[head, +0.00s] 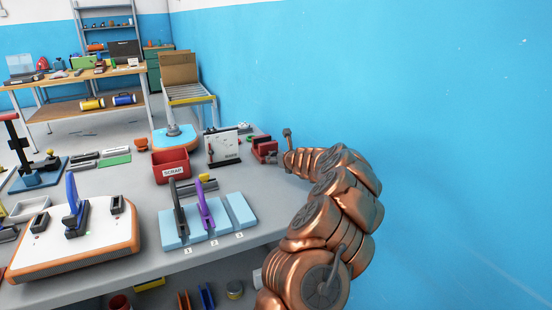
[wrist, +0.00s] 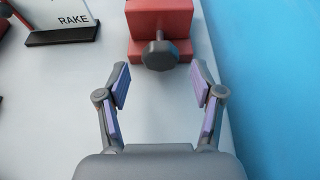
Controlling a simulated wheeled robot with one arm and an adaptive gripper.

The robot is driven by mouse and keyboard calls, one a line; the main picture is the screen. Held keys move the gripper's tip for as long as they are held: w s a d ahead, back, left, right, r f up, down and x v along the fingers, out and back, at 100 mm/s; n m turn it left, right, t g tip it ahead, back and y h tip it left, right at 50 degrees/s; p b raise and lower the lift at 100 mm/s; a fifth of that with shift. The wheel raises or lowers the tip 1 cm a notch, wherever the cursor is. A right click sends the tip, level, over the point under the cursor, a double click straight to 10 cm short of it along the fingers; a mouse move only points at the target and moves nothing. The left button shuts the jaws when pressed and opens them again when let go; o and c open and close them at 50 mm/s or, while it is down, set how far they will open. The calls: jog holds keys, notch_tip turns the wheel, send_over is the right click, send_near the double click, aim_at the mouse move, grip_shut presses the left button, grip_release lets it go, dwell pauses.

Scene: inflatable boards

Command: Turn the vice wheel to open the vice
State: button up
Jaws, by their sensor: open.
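The red vice (head: 264,145) stands on the grey bench near its right edge by the blue wall. In the wrist view the red vice (wrist: 172,22) is at the top, with its dark grey round wheel (wrist: 160,56) facing me. My gripper (wrist: 160,68) is open, with one purple-padded finger on each side of the line to the wheel. The fingertips are just short of the wheel or level with its near end, and nothing is between the pads. In the head view my gripper (head: 277,158) is beside the vice, mostly hidden by my copper arm.
A white RAKE board (head: 222,145) on a dark base stands left of the vice. A red SCRAP bin (head: 170,165) and blue numbered slots (head: 240,210) are nearer. The blue wall (head: 430,100) is close on the right. Bare bench lies below the vice.

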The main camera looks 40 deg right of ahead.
jog(key=shift+v, duration=4.5)
